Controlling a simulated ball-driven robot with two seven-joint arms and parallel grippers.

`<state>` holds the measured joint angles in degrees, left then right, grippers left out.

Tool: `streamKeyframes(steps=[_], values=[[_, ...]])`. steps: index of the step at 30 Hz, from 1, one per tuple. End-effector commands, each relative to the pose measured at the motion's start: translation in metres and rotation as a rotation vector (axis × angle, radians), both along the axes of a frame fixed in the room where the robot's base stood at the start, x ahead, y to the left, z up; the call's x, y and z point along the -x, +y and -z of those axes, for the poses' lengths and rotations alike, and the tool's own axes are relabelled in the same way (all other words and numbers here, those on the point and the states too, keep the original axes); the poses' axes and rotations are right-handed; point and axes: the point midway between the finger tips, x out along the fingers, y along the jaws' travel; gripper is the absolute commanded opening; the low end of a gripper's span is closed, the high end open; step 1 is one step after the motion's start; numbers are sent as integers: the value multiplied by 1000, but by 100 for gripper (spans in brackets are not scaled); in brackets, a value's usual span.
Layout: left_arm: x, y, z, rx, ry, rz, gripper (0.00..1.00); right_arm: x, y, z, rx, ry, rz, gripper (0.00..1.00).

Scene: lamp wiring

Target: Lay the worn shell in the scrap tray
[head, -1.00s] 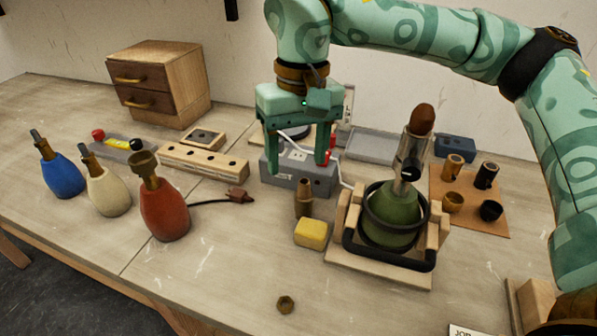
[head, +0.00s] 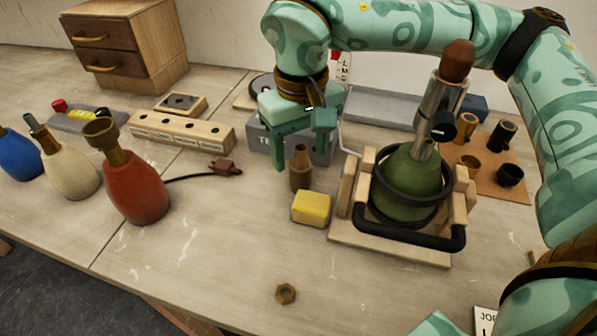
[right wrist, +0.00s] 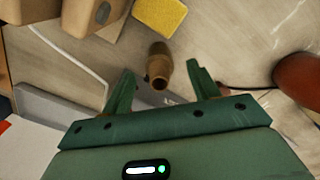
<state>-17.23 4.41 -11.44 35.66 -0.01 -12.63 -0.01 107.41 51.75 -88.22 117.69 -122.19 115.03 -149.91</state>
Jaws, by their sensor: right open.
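A dull brown, bottle-shaped shell (head: 300,172), which looks like the worn shell, stands upright on the bench beside a yellow block. My right gripper (head: 302,150) is open, its fingers pointing down close to the shell. In the right wrist view the shell (right wrist: 158,66) lies between and just beyond the fingertips (right wrist: 160,78), with a gap on either side. Nothing is gripped. A shallow grey tray (head: 385,107) at the back, behind the lamp, may be the scrap tray; I see no label on it. My left gripper is not in view.
The green lamp (head: 408,185) in its wooden cradle stands close right of the shell. The yellow block (head: 311,208) is just in front. A grey box (head: 262,140) is behind my gripper. A red bottle (head: 136,190) stands left; a nut (head: 286,293) lies on clear bench in front.

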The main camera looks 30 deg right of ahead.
Motion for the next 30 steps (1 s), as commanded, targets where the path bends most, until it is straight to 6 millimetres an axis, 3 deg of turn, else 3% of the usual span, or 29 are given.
streamKeyframes(steps=[7, 15, 21, 30], values=[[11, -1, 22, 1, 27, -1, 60, 2, 0, 45, 1, 8, -1, 60], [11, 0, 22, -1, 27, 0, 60, 3, 0, 47, 0, 1, 1, 60], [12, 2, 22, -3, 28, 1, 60, 3, 0, 47, 0, 2, 1, 11], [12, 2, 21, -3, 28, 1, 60, 3, 0, 46, 0, 1, 0, 11]])
